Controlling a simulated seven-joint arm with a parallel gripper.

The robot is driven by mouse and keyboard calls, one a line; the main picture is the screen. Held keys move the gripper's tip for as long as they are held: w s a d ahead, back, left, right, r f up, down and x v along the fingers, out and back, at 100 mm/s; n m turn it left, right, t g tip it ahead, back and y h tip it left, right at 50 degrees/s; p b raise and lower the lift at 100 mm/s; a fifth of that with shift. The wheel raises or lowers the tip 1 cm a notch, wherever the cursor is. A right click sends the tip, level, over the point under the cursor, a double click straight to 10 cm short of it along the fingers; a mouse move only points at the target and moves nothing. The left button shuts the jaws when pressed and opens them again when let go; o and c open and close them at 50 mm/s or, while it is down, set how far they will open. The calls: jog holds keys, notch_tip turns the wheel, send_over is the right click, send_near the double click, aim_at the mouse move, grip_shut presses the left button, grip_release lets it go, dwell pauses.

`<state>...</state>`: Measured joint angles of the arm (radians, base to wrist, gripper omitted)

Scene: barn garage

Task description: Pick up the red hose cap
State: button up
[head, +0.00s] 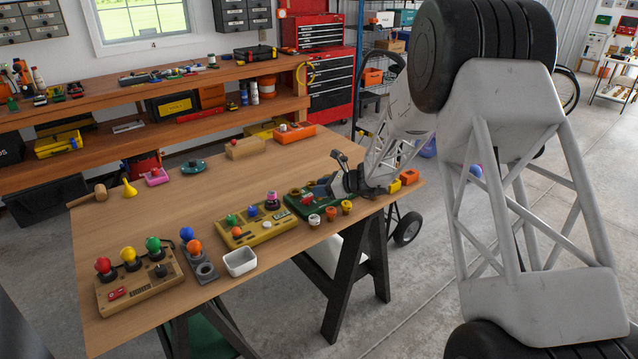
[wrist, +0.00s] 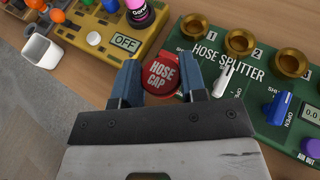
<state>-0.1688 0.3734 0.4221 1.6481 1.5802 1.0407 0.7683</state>
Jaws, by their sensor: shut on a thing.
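The red hose cap (wrist: 163,73) is round with white "HOSE CAP" lettering. It sits at the left end of the green hose splitter board (wrist: 252,100). My gripper (wrist: 164,80) has its two blue-grey fingers on either side of the cap, shut on it. I cannot tell whether the cap is lifted off the board. In the head view the red cap (head: 307,199) shows at the left part of the green board (head: 296,208), with my arm reaching in from the right. The fingertips are small there and partly hidden.
A yellow panel (head: 252,236) with knobs stands left of the board, with a white bin (head: 240,262) in front. A joystick box (head: 135,288) is at the near left.

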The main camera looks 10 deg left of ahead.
jog(key=shift+s+d, duration=0.2)
jog(key=shift+s, duration=0.35)
jog(key=shift+s+d, duration=0.15)
jog(key=shift+s, duration=0.4)
jog(key=shift+d, duration=0.1)
jog(key=s+d+f+m+t+h, duration=0.1)
jog(key=s+d+m+t, duration=0.1)
jog(key=d, duration=0.6)
jog(key=s+d+f+m+t+h, duration=0.1)
jog(key=s+d+m+t, duration=0.1)
jog(key=s+d, duration=0.2)
jog(key=d, duration=0.3)
jog(key=shift+d+f+m+t, duration=0.3)
jog(key=shift+d+t, duration=0.1)
jog(key=shift+w, duration=0.1)
jog(key=w+a, duration=0.1)
jog(key=w, duration=0.4)
jog(key=w+f, duration=0.1)
jog(key=w, duration=0.4)
jog(key=w+a, duration=0.1)
jog(key=w, duration=0.4)
jog(key=shift+w+a+f, duration=0.25)
jog(key=shift+w+a, duration=0.1)
jog(key=shift+f, duration=1.75)
